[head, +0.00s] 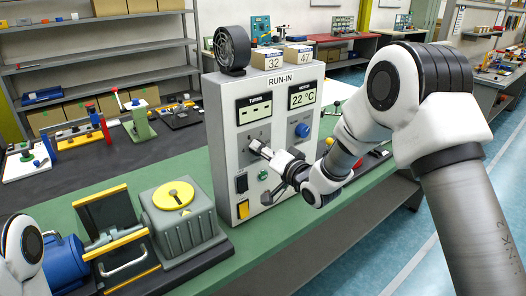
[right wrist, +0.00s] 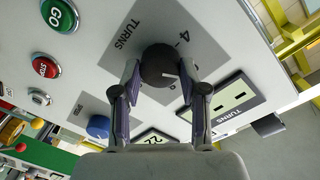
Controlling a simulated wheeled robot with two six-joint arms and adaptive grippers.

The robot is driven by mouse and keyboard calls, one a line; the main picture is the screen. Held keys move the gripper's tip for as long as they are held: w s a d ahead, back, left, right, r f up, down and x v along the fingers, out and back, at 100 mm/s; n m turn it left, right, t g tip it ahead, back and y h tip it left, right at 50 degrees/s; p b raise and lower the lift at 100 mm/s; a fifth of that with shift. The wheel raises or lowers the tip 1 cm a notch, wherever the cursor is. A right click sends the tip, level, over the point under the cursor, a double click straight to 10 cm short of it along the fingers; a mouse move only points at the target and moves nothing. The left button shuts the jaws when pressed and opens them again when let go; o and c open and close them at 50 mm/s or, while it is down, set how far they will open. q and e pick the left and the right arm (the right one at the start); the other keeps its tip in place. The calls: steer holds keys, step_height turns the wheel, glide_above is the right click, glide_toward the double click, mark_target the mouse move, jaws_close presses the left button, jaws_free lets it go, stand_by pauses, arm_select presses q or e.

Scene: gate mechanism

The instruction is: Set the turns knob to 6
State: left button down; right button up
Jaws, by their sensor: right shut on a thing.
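The turns knob (right wrist: 158,62) is dark and round, on a grey plate marked TURNS with a 4 beside it. A light pointer line shows on its face; the number it points to is hard to read. My right gripper (right wrist: 161,76) is shut on the knob, one finger on each side. In the head view the right gripper (head: 262,150) is at the front of the RUN-IN panel (head: 277,106) and hides the knob. The turns display (head: 255,108) shows dashes. A white part of my left arm shows at the left edge; its gripper is out of view.
A blue speed knob (head: 302,130) and the motor display (head: 302,95), reading 22 °C, are right of the turns knob. Below are a black switch (head: 241,182) and a yellow part (head: 243,209). A grey box with a yellow dial (head: 174,195) stands left of the panel.

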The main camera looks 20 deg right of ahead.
steer(key=shift+r, duration=0.1)
stand_by(0.3)
steer(key=o, duration=1.1)
steer(key=shift+d, duration=0.1)
steer(key=shift+o, duration=0.2)
steer(key=v, duration=1.2)
